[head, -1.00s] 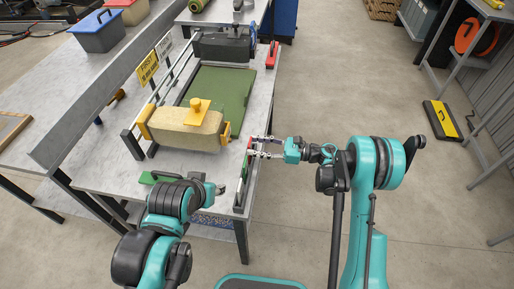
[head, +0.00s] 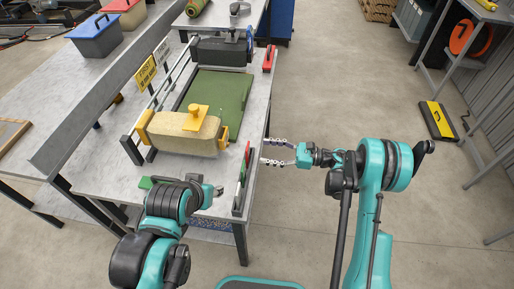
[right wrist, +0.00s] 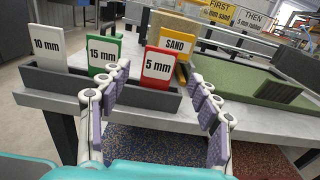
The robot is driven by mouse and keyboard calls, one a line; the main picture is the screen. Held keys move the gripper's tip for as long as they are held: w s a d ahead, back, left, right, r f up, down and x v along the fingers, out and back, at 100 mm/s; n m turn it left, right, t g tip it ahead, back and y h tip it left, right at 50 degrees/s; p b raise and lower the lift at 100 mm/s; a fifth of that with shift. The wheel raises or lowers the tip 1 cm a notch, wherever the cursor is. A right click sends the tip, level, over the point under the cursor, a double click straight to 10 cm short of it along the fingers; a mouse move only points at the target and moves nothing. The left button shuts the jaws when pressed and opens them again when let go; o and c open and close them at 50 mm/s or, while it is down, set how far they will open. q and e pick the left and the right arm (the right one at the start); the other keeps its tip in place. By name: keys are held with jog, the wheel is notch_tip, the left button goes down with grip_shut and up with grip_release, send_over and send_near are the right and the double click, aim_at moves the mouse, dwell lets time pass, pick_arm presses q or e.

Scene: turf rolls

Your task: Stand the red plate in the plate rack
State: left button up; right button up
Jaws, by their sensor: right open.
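The red plate (head: 246,157), labelled 5 mm, stands upright at the table's right edge. In the right wrist view the red plate (right wrist: 157,62) stands in the dark grey plate rack (right wrist: 110,106), its lower edge close behind the front wall. A green-edged 15 mm plate (right wrist: 103,52) and a white 10 mm plate (right wrist: 48,50) stand to its left. My right gripper (head: 266,151) is open and empty, off the table edge, its fingertips a short gap right of the red plate. My left gripper is mostly hidden behind its own wrist above the table's near end; its jaws cannot be made out.
A sand-coloured block with a yellow handle (head: 195,120) lies left of the rack, beside a green turf sheet (head: 220,90). A yellow SAND plate (right wrist: 180,44) shows behind the red plate. A red-and-black item (head: 268,60) lies farther back.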

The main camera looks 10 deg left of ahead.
jog(key=d+p, duration=0.2)
jog(key=d, duration=0.5)
jog(key=w+d+r+m+t+h, duration=0.1)
jog(key=w+r+m+t, duration=0.3)
jog(key=r, duration=0.5)
jog(key=w+d+r+m+t, duration=0.1)
jog(key=w+r+m+t, duration=0.2)
jog(key=r+m+t, duration=0.4)
jog(key=w+d+r+m+t+h, duration=0.1)
jog(key=w+d+r+m+t, duration=0.2)
jog(key=r, duration=0.7)
jog(key=d+r+m+t+h, duration=0.7)
jog(key=m+h, duration=0.4)
jog(key=m, duration=0.7)
jog(key=s+d+f+m+g+h, duration=0.3)
jog(key=s+f+m+g+h, duration=0.1)
jog(key=s+m, duration=0.3)
jog(key=s+d+f+m+g+h, duration=0.3)
jog(key=s+d+m, duration=0.1)
jog(key=s+m, duration=0.35)
jog(key=s+a+f+m+g+y, duration=0.1)
jog(key=s+a+f+m+g, duration=0.1)
jog(key=s+f, duration=0.5)
jog(key=s+a+f+m+g+y, duration=0.1)
jog(key=s+a+f+m+g, duration=0.2)
jog(key=s, duration=0.8)
notch_tip(320, 180, down, 4)
jog(key=m+g, duration=0.2)
jog(key=shift+a+g, duration=0.2)
jog(key=shift+g, duration=0.1)
